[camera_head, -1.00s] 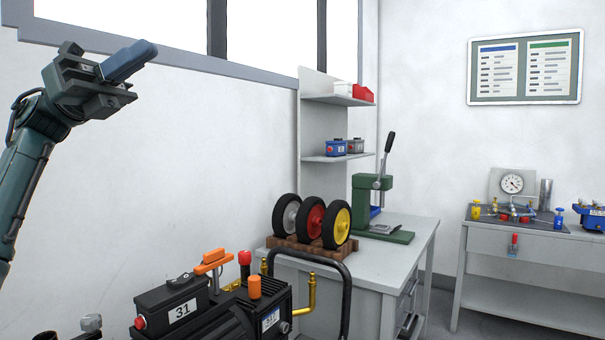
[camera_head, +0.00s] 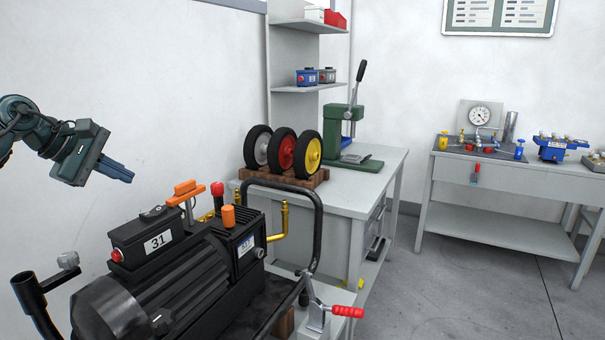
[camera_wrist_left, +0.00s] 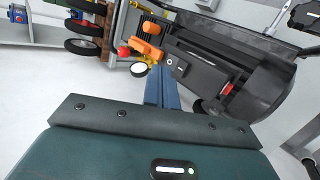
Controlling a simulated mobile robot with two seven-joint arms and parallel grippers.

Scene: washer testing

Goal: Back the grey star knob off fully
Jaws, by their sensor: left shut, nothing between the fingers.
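A grey star-shaped knob (camera_head: 68,260) sits at the left end of the cart's black tube frame (camera_head: 32,295), left of the black machine marked 31 (camera_head: 155,240). My left gripper (camera_head: 122,174) is shut and empty, in the air above and a little right of the grey knob. Its blue fingers also show in the left wrist view (camera_wrist_left: 162,88), in front of the machine. I cannot make out the grey knob in the wrist view. My right gripper is not in view.
Orange caps (camera_head: 186,190) and a red knob (camera_head: 217,189) stand up from the machine. A red-handled clamp (camera_head: 345,311) is at the cart's right. Three wheels (camera_head: 283,150) stand on a wooden rack on the bench. Floor at the right is clear.

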